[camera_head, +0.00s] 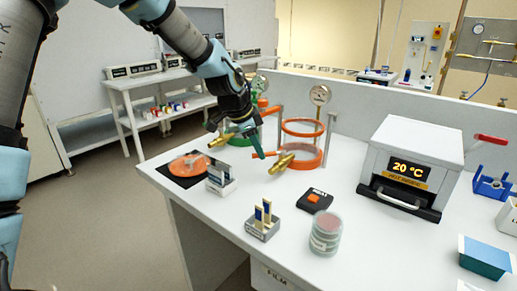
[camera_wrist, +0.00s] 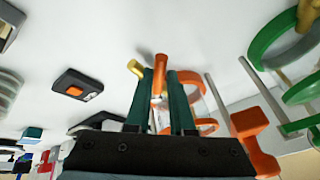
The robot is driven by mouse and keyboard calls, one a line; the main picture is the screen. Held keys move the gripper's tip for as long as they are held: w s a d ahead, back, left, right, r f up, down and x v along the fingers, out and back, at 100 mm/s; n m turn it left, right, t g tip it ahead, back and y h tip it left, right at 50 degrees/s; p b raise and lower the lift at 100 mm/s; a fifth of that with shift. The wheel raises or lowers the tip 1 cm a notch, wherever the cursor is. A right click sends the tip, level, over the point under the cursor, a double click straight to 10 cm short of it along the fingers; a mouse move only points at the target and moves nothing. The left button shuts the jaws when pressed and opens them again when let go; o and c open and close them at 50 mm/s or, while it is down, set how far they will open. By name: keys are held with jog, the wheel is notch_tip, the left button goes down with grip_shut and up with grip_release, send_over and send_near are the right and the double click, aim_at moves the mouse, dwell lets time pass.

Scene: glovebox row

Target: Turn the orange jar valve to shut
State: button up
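The orange jar (camera_head: 303,127) is clear, with orange rings, and stands on the bench. Its valve has a brass body (camera_head: 284,162) and an orange lever (camera_head: 268,154) on its near side. My gripper (camera_head: 258,153) reaches down at the lever with its green fingers. In the wrist view the orange lever (camera_wrist: 159,77) lies between the fingertips of my gripper (camera_wrist: 160,72), with little gap on either side. Whether the fingers press on it is unclear. A brass part (camera_wrist: 136,67) shows just left of the fingers. The lower jar is partly hidden behind them.
A green-ringed jar (camera_wrist: 268,48) stands close beside the orange one, with metal posts between. A pressure gauge (camera_head: 320,95) rises behind. A black box with an orange button (camera_head: 314,200), a dish stack (camera_head: 325,235) and a white oven (camera_head: 410,160) stand nearby on the bench.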

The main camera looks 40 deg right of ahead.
jog(key=o, duration=0.4)
jog(key=shift+c, duration=0.2)
jog(key=b+v, duration=0.2)
jog(key=v, duration=0.8)
jog(key=shift+a+r, duration=0.2)
jog(key=shift+r, duration=0.15)
